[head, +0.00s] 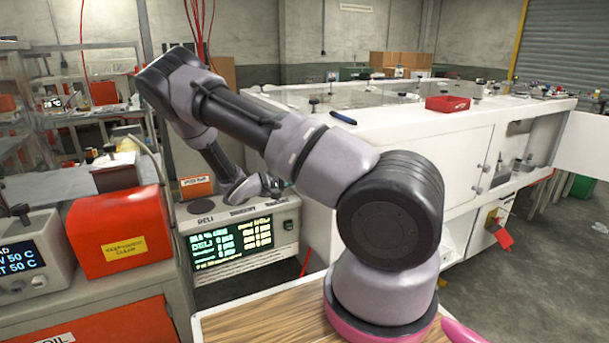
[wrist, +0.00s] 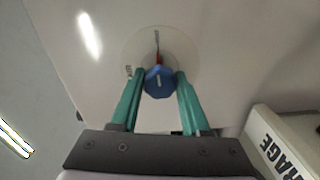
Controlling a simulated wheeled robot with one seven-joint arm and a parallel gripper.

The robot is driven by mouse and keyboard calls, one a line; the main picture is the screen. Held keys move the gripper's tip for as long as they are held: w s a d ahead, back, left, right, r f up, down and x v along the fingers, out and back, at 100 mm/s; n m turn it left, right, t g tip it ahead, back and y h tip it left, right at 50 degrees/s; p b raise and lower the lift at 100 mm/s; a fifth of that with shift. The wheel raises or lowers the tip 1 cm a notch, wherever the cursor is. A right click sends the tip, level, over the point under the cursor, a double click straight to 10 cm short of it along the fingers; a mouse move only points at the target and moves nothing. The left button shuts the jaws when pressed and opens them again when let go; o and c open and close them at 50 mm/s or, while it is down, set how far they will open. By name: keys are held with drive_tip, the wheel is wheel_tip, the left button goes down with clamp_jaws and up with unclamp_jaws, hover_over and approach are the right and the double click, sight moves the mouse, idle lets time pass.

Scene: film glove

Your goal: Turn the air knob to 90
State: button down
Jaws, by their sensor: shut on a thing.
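A blue knob (wrist: 158,84) shows in the wrist view, set on a pale round dial plate (wrist: 182,48) on a light panel. A thin red and dark mark (wrist: 157,55) runs up the dial from the knob's top edge. The knob's face carries a short pale line. My gripper (wrist: 159,77) has one teal finger on each side of the knob and is shut on it. The dial's lettering is too small to read.
A white display unit marked DELI (head: 235,240) stands close to my arm's lower end. A red box (head: 120,230) is on the left. A white bench (head: 420,145) with a red tray (head: 447,104) fills the back right. A white box with lettering (wrist: 285,145) is at the wrist view's lower right.

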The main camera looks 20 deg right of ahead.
drive_tip(key=shift+m, duration=0.4)
drive_tip(key=shift+c, duration=1.9)
unclamp_jaws()
drive_tip(key=shift+a, duration=0.1)
drive_tip(key=a, duration=1)
drive_tip(key=shift+s+a, duration=0.2)
drive_tip(key=shift+a, duration=0.15)
